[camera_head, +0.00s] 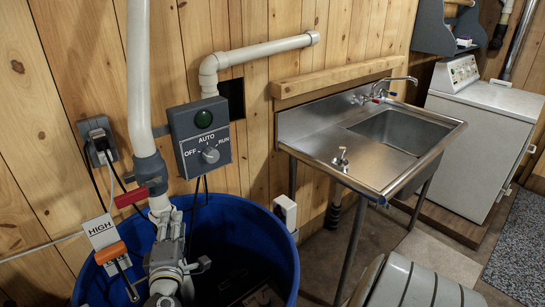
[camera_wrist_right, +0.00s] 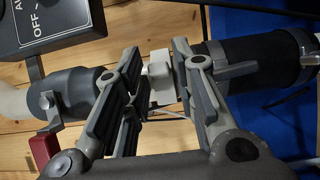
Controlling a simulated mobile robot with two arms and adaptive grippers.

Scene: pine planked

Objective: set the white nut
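The white nut (camera_wrist_right: 158,66) shows in the right wrist view between the grey upper coupling and the black lower fitting (camera_wrist_right: 255,62). In the head view a whitish part of this joint (camera_head: 160,206) shows just below the grey coupling (camera_head: 150,172), partly hidden by my gripper. My right gripper (camera_head: 172,226) is in front of the pipe joint above the blue barrel. In the wrist view its fingers (camera_wrist_right: 157,85) stand apart on either side of the nut, with gaps visible; firm contact cannot be made out. My left gripper is in neither view.
The blue barrel (camera_head: 268,236) surrounds the space below. A red-handled valve (camera_head: 131,197), a HIGH sign (camera_head: 101,231) with an orange lever (camera_head: 110,252), and a grey control box (camera_head: 201,135) are close by. A steel sink (camera_head: 365,165) stands to the right.

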